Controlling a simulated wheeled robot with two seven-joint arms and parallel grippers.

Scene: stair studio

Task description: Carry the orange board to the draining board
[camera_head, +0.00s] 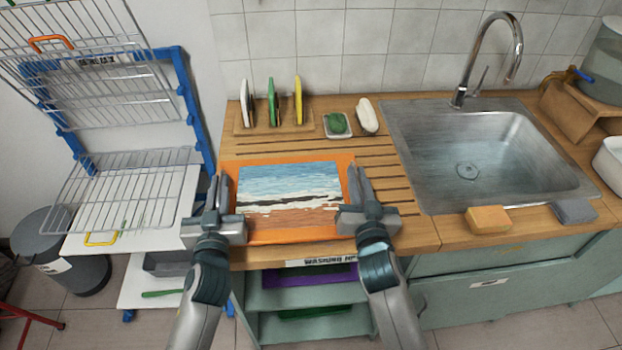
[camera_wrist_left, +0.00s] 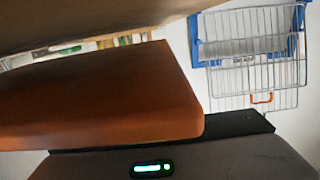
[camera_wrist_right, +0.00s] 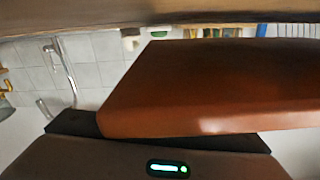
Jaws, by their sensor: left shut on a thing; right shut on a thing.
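The orange board (camera_head: 262,233) lies flat between my two grippers, with a painted picture of a blue sea and a shore on its top. It is over the grooved wooden draining board (camera_head: 390,175), left of the sink; I cannot tell whether it touches the wood. My left gripper (camera_head: 224,205) is shut on its left edge, and my right gripper (camera_head: 357,200) is shut on its right edge. The board's orange edge fills much of the left wrist view (camera_wrist_left: 110,100) and the right wrist view (camera_wrist_right: 210,90).
Behind the board stand a rack with several upright coloured boards (camera_head: 272,103), a green scrubber in a dish (camera_head: 337,124) and a white oval item (camera_head: 367,115). The metal sink (camera_head: 480,150) is at right, with an orange sponge (camera_head: 489,219) at its front. A wire drying rack (camera_head: 120,190) stands left.

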